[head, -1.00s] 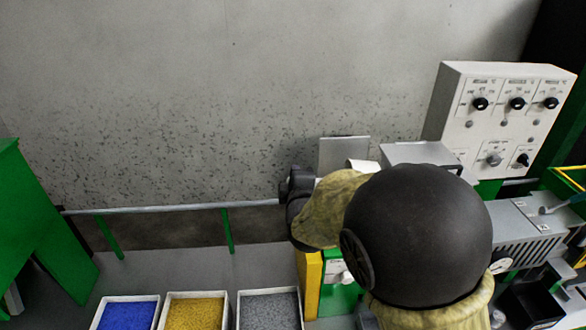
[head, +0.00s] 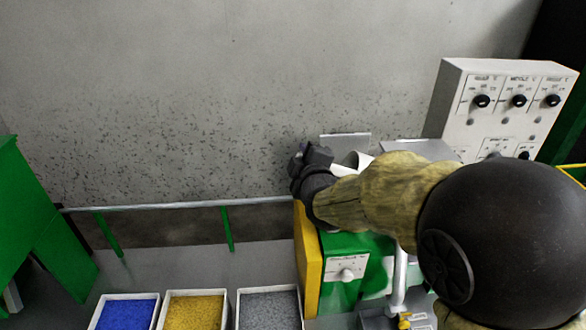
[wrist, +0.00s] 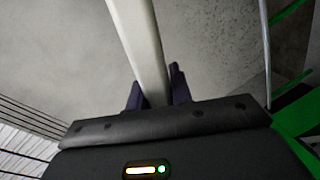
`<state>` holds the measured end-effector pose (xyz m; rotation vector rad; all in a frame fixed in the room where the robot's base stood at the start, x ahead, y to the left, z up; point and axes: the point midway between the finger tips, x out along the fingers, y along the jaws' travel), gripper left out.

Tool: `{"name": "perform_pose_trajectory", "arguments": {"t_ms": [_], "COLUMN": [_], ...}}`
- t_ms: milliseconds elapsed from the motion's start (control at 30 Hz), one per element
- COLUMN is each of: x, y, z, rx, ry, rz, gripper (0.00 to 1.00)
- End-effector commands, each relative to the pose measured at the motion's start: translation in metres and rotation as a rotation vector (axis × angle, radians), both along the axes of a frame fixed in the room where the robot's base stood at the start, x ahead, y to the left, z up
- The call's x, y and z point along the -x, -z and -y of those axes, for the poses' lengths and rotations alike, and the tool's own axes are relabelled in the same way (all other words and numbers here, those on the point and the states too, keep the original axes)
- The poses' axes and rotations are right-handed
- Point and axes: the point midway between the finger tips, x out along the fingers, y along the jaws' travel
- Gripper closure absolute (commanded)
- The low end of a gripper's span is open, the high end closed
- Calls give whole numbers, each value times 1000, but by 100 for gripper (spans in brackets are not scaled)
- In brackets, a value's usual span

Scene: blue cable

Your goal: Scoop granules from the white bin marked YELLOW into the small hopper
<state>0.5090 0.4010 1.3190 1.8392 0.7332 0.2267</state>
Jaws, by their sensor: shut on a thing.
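The white bin (head: 163,322) of yellow granules (head: 195,313) stands at the bottom of the head view, between two other bins; no marking is readable on it. My gripper (wrist: 155,92) is shut on a pale straight bar, likely the scoop's handle (wrist: 141,42), in the wrist view. In the head view my dark gripper (head: 311,160) is above the green and yellow machine, far up and right of the bin. A white curved piece (head: 358,160), perhaps the scoop, shows beside it. An upright grey plate (head: 345,145) stands behind; the hopper's mouth is not clearly visible.
A white bin of blue granules (head: 127,314) and one of grey granules (head: 269,308) flank the yellow one. A control box with knobs (head: 505,108) stands right. A rail (head: 180,206) runs along the wall. A green frame (head: 40,235) is left.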

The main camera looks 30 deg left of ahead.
Motion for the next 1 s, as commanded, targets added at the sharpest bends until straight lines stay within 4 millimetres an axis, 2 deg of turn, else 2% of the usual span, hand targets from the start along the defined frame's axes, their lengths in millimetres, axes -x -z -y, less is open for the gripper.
{"name": "perform_pose_trajectory", "arguments": {"t_ms": [167,533,800,1000], "x": [-6,-23,-34,-42], "y": [-24,-53,-71,-77], "z": [10,38,57,70], "rx": [-101,-314,-469,-563], "ry": [0,0,-2,0], "rz": [-58,-191,-286,-343], "gripper": [100,100,100,100]}}
